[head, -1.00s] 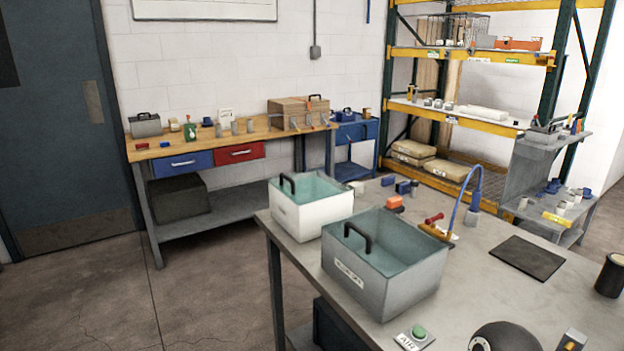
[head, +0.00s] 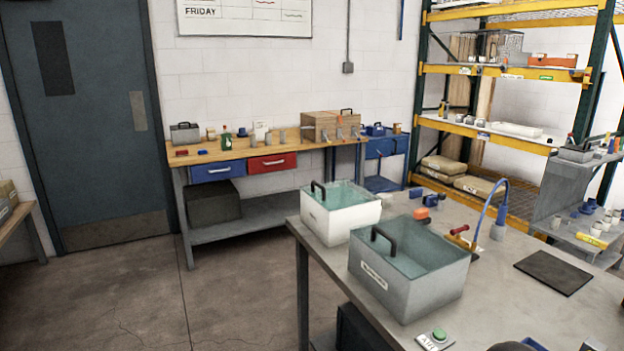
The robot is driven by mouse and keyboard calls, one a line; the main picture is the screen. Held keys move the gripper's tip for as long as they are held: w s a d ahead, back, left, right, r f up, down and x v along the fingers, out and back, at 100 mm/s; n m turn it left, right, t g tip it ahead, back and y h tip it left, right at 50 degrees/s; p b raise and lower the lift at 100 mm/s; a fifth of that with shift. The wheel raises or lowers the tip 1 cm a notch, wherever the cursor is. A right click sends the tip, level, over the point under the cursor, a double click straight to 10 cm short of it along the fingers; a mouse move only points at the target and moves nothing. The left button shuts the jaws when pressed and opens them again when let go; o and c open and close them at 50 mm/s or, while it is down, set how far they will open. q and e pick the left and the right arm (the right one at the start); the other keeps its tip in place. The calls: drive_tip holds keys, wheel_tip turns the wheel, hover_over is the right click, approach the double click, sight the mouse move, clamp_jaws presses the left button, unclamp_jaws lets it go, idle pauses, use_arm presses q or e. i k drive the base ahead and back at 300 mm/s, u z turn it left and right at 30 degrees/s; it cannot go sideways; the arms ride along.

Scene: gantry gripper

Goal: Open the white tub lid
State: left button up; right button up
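Neither of my grippers shows in the head view.
A wooden workbench (head: 250,152) stands by the wall, a yellow-and-green rack (head: 500,75) behind. The floor left of the table is clear.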

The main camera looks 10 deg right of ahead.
sight(314, 182)
drive_tip(key=i, duration=0.85)
drive_tip(key=z, duration=0.05)
